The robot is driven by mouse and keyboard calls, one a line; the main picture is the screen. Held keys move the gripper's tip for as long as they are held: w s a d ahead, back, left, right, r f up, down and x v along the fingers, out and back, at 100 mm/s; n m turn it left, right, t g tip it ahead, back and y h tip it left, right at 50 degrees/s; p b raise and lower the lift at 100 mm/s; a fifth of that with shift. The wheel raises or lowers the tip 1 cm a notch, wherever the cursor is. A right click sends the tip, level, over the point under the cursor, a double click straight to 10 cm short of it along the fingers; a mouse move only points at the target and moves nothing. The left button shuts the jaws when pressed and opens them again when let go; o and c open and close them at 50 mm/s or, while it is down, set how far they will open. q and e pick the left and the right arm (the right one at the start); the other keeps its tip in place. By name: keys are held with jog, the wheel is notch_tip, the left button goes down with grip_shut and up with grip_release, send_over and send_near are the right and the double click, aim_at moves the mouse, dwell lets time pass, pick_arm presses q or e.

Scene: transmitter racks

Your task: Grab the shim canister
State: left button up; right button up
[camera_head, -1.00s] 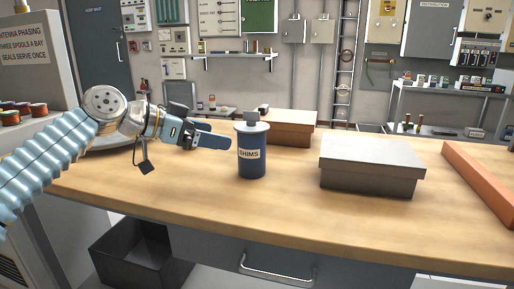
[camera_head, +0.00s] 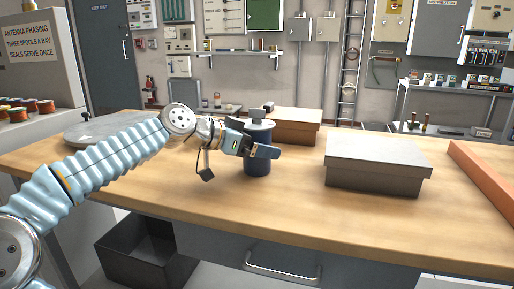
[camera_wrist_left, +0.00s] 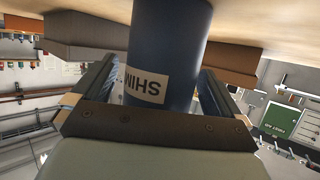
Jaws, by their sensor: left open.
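The shim canister (camera_head: 257,165) is a dark blue cylinder with a grey lid and a knob on top, standing upright on the wooden workbench (camera_head: 270,215). In the left wrist view the canister (camera_wrist_left: 170,45) appears upside down, with part of its "SHIMS" label readable. My left gripper (camera_head: 262,150) is open at the canister in the head view, and its fingers hide the label there. In the left wrist view the fingers (camera_wrist_left: 155,95) lie on either side of the canister. I cannot tell whether either finger touches it. My right gripper is not in view.
A grey lidded box (camera_head: 375,165) stands right of the canister, and a brown box (camera_head: 293,127) stands behind it. An orange bar (camera_head: 485,175) lies at the right. A grey round plate (camera_head: 112,130) lies at the left. The bench front is clear.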

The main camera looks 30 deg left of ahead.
pick_arm(q)
jog(key=shift+r, duration=0.1)
jog(key=c, duration=1.4)
